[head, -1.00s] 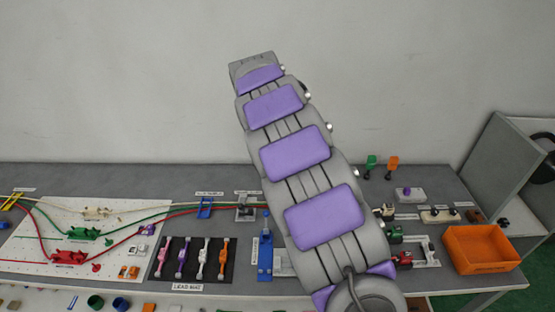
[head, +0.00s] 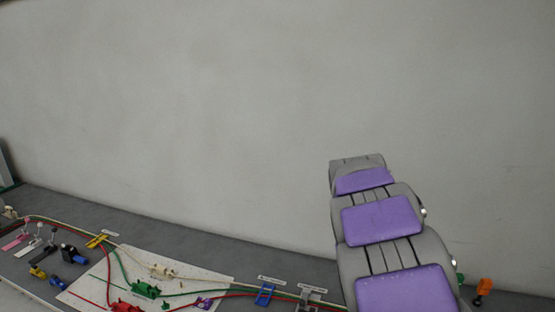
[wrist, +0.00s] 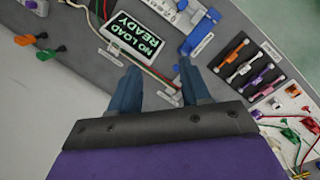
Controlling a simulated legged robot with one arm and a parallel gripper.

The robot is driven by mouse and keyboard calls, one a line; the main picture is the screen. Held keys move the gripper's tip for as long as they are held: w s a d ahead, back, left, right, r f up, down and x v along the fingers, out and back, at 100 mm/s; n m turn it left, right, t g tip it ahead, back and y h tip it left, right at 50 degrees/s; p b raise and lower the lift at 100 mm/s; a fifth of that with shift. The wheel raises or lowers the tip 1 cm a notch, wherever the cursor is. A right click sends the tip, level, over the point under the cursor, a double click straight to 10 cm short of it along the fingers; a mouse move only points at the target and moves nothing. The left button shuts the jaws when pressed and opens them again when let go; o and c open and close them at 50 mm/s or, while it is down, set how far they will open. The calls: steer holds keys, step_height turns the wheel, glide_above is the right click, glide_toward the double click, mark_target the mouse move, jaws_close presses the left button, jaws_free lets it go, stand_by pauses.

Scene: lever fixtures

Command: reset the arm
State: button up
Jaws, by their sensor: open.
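My arm (head: 380,222), grey with purple pads, rises at the lower right of the head view, its far end against the wall. My gripper (wrist: 158,82) shows in the wrist view with two blue fingers spread apart and nothing between them. It is above the grey bench (wrist: 75,85). A dark sign reading "NO LOAD READY" (wrist: 136,38) lies beyond the fingertips. A blue lever fixture (wrist: 200,32) stands just beyond the right finger.
Orange (wrist: 25,39) and green (wrist: 28,52) handles stand at the wrist view's left. The dark lead mat (wrist: 250,65) holds several coloured leads at right. In the head view, a white board (head: 135,275) carries red and green cables. The wall above is bare.

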steer(key=s+a+f+m, duration=0.1)
steer(key=s+a, duration=0.1)
steer(key=s, duration=0.9)
steer(key=s+a+f+m+y, duration=0.1)
steer(key=s+a+m, duration=0.1)
steer(key=s, duration=0.9)
steer(key=s+a+f+m+y, duration=0.1)
steer(key=s+a+f+m, duration=0.1)
steer(key=s, duration=1)
steer(key=shift+a+g, duration=0.4)
steer(key=shift+a, duration=0.35)
steer(key=shift+d, duration=0.1)
